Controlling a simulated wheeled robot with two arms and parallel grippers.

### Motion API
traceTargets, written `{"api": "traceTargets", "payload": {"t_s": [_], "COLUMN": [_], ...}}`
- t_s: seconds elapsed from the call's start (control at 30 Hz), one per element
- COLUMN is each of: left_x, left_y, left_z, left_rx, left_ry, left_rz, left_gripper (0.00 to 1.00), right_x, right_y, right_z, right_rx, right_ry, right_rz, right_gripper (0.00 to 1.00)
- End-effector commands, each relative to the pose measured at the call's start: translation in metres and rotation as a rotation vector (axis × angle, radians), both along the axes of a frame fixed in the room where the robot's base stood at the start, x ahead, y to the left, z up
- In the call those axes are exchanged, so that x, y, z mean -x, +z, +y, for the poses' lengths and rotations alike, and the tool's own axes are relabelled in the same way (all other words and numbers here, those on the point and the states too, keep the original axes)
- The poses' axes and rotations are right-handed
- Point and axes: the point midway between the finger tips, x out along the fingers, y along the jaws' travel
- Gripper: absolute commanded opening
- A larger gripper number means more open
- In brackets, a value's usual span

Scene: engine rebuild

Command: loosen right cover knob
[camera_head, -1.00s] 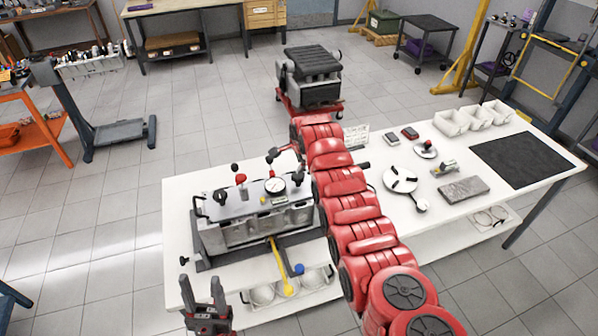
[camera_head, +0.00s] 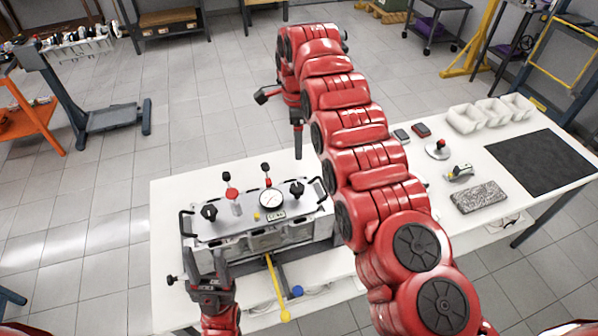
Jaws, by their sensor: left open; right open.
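The metal test fixture (camera_head: 250,238) sits on the white table with a clear-looking cover on top. The right cover knob (camera_head: 297,189) is a black knob at the cover's right end, right of the round gauge (camera_head: 271,199). A matching left black knob (camera_head: 209,213) is at the left end. My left gripper (camera_head: 211,266) is open, fingers up, in front of the fixture's left front part.
Black-knobbed levers (camera_head: 265,168) stand behind the gauge. A yellow-handled tool (camera_head: 275,285) is at the fixture's front. My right arm crosses the table's middle. White bins (camera_head: 490,115), a grey block (camera_head: 479,197) and a black mat (camera_head: 545,160) are on the right.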

Motion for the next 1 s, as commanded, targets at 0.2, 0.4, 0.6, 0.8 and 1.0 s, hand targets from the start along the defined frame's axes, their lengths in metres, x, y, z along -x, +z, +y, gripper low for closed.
{"api": "traceTargets", "payload": {"t_s": [0.2,0.4,0.6,0.8,1.0], "left_x": [0.0,0.0,0.0,0.001,0.0], "left_y": [-0.034,-0.072,-0.099,-0.093,-0.085], "left_z": [0.0,0.0,0.0,0.0,0.0], "left_rx": [0.0,0.0,0.0,0.0,0.0], "left_ry": [0.0,0.0,0.0,0.0,0.0], "left_rz": [0.001,0.001,0.001,0.0,0.0], "left_gripper": [0.5,0.5,0.5,0.5,0.5], "right_x": [0.001,0.0,0.001,0.002,0.001], "right_y": [-0.033,-0.071,-0.103,-0.134,-0.161], "right_z": [0.0,0.0,0.003,0.002,0.0], "right_rx": [0.0,-0.001,-0.002,0.001,0.001], "right_ry": [0.0,0.001,0.004,0.002,0.001], "right_rz": [0.001,-0.002,0.001,0.006,0.002], "right_gripper": [0.84,0.84,0.84,0.84,0.84]}}
